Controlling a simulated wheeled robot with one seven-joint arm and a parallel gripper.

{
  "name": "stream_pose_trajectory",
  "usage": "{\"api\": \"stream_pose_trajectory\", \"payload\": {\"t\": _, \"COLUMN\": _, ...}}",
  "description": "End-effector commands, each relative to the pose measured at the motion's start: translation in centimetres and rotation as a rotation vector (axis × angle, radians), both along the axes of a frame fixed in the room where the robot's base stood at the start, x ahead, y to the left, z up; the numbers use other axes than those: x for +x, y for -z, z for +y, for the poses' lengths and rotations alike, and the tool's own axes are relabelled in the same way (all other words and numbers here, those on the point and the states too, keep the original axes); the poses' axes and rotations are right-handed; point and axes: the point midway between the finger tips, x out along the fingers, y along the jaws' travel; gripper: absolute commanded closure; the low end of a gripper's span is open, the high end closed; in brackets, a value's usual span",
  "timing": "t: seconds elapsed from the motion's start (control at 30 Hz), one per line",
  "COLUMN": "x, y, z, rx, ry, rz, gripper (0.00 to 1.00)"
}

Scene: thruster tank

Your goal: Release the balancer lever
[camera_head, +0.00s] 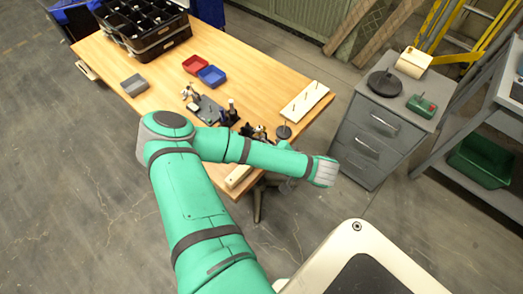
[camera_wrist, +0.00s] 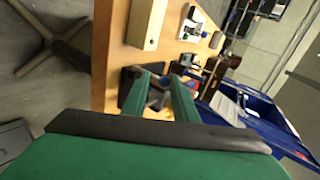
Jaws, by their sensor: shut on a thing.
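The balancer (camera_head: 259,133) is a small dark mechanism near the table's front right edge in the head view, partly covered by my green arm. In the wrist view, the two green fingers of my gripper (camera_wrist: 160,80) reach over the table edge to a dark part of the balancer. The gripper is shut on the balancer lever (camera_wrist: 155,98), a small dark piece between the fingers. The lever's full shape and angle are hidden by the fingers.
The wooden table (camera_head: 140,60) holds red (camera_head: 196,64) and blue (camera_head: 211,76) trays, a black bin (camera_head: 150,28), small tools and a pale board with pegs (camera_head: 304,102). A grey drawer cabinet (camera_head: 375,135) stands at the right.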

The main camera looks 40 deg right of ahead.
Motion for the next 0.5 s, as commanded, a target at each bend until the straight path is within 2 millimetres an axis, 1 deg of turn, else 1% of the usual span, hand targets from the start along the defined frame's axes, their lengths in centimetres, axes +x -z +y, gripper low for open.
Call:
{"api": "stream_pose_trajectory", "payload": {"t": 0.03, "x": -0.08, "y": 0.51, "z": 0.22, "rx": 0.006, "ry": -0.002, "rz": 0.009, "gripper": 0.96}}
{"api": "stream_pose_trajectory", "payload": {"t": 0.13, "x": -0.09, "y": 0.52, "z": 0.23, "rx": 0.007, "ry": -0.001, "rz": 0.01, "gripper": 0.96}}
{"api": "stream_pose_trajectory", "payload": {"t": 0.17, "x": -0.08, "y": 0.53, "z": 0.23, "rx": 0.007, "ry": -0.001, "rz": 0.01, "gripper": 0.72}}
{"api": "stream_pose_trajectory", "payload": {"t": 0.2, "x": -0.1, "y": 0.52, "z": 0.21, "rx": 0.006, "ry": 0.0, "rz": 0.01, "gripper": 0.62}}
{"api": "stream_pose_trajectory", "payload": {"t": 0.23, "x": -0.08, "y": 0.48, "z": 0.19, "rx": 0.006, "ry": -0.001, "rz": 0.01, "gripper": 0.55}}
{"api": "stream_pose_trajectory", "payload": {"t": 0.5, "x": -0.06, "y": 0.24, "z": 0.08, "rx": 0.003, "ry": 0.0, "rz": 0.005, "gripper": 0.55}}
